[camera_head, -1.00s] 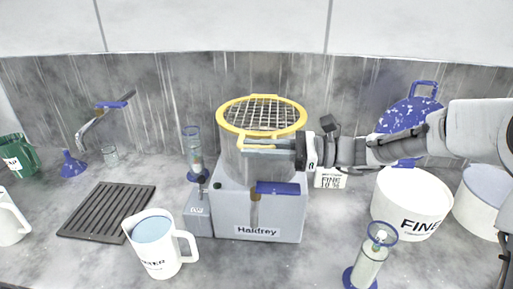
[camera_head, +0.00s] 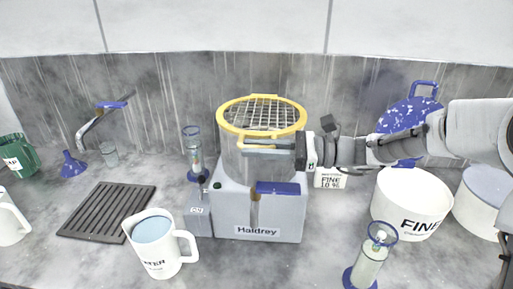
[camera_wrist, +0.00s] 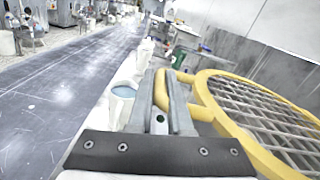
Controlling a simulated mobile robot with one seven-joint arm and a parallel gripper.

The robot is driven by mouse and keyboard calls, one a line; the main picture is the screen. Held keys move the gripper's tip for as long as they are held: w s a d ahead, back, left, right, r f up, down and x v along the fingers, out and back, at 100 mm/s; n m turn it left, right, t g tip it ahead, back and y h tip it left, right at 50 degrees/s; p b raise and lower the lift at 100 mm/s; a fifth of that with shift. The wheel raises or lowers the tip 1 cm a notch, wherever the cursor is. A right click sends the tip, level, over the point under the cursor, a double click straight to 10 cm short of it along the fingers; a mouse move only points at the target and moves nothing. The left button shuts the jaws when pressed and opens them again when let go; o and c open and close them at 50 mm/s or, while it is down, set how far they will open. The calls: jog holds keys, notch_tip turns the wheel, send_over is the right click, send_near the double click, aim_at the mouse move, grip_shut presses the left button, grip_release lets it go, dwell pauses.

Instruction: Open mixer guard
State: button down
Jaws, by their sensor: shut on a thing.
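The mixer guard (camera_head: 263,114) is a yellow ring with a metal grid. It lies level over the top of the grey mixer drum (camera_head: 234,165), which stands on a grey base (camera_head: 257,215) labelled Haldrey. My gripper (camera_head: 268,147) reaches in from the right at the front of the ring. In the wrist view my gripper (camera_wrist: 163,100) has its fingers on the yellow handle loop (camera_wrist: 177,104) at the ring's edge, and the grid (camera_wrist: 270,115) shows to the right. The gripper hides part of the handle in the head view.
A white jug (camera_head: 158,245) stands front left, near a dark slatted rack (camera_head: 104,211). Glass cylinders stand left (camera_head: 195,155) and front right (camera_head: 371,258). A white FINE tub (camera_head: 411,204) stands right. A blue-handled valve (camera_head: 277,188) hangs at the drum's front.

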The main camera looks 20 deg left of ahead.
jog(key=shift+r, duration=0.1)
jog(key=shift+r+p, duration=0.55)
jog(key=shift+p, duration=0.2)
jog(key=shift+m, duration=0.8)
jog(key=r+p, duration=0.5)
jog(key=p, duration=0.1)
jog(key=shift+w+a+r, duration=0.1)
jog(key=shift+w+r, duration=0.2)
jog(key=shift+r, duration=0.1)
jog(key=w+a+r+m+p, duration=0.2)
jog(key=w+r+m+p, duration=0.2)
jog(key=w+r, duration=0.4)
jog(key=w+a+r+m+p, duration=0.3)
jog(key=w+r+m+p, duration=0.2)
jog(key=w+r, duration=0.3)
jog(key=shift+w+r+p, duration=0.2)
jog(key=shift+r+p, duration=0.45)
jog(key=shift+r, duration=0.8)
jog(key=shift+a, duration=0.1)
